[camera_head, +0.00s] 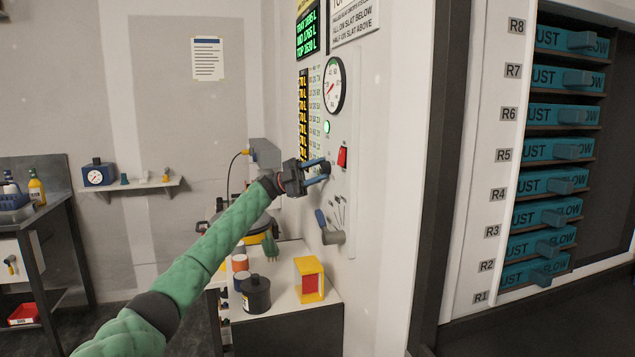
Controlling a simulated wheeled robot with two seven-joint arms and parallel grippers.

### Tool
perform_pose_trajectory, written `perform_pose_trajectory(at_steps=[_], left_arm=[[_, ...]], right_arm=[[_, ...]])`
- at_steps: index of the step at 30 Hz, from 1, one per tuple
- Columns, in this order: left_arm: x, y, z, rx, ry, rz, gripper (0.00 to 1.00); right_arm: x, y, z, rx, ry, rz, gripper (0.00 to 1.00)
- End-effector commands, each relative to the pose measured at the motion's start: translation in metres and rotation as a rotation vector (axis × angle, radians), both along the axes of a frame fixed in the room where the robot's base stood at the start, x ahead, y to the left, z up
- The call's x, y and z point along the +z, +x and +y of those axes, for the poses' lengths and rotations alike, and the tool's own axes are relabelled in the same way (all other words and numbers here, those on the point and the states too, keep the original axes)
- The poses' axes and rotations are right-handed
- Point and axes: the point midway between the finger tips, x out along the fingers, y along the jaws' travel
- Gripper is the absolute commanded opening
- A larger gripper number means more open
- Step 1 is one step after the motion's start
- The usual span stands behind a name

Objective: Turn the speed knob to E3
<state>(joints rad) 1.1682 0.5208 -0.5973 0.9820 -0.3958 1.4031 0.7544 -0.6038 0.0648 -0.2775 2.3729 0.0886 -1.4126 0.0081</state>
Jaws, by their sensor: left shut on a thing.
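The speed knob (326,168) is a small dark knob on the light control panel of the wall, below the round gauge (333,85) and left of a red rocker switch (342,157). My left gripper (318,171) comes in from the left with its blue-tipped fingers around the knob and is shut on it. The fingers hide most of the knob, and I cannot read its pointer or the E3 mark. My right gripper is not in view.
A green lamp (326,127) and a lit display (307,33) are above the knob. Tools in a grey holder (333,237) stick out below it. A bench (290,318) with a yellow-red box (309,280) and dark jar (256,294) stands underneath. Teal slats (568,78) fill the right rack.

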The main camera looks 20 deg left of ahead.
Motion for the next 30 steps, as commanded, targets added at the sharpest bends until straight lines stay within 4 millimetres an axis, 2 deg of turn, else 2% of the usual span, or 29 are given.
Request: perform_pose_trajectory(at_steps=[1,3,9,13,30], left_arm=[[-0.002,0.001,0.001,0.001,0.026,-0.037,0.13],[0.000,0.001,0.001,0.000,0.064,-0.093,0.13],[0.003,0.002,0.001,0.001,0.170,-0.250,0.13],[0.006,0.002,0.002,0.000,0.239,-0.351,0.13],[0.012,0.001,0.001,-0.002,0.527,-0.775,0.13]], right_arm=[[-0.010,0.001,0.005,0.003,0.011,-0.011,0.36],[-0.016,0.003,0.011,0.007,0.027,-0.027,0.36],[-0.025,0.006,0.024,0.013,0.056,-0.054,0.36],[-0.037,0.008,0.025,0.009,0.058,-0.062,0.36],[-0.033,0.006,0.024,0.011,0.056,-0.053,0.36]])
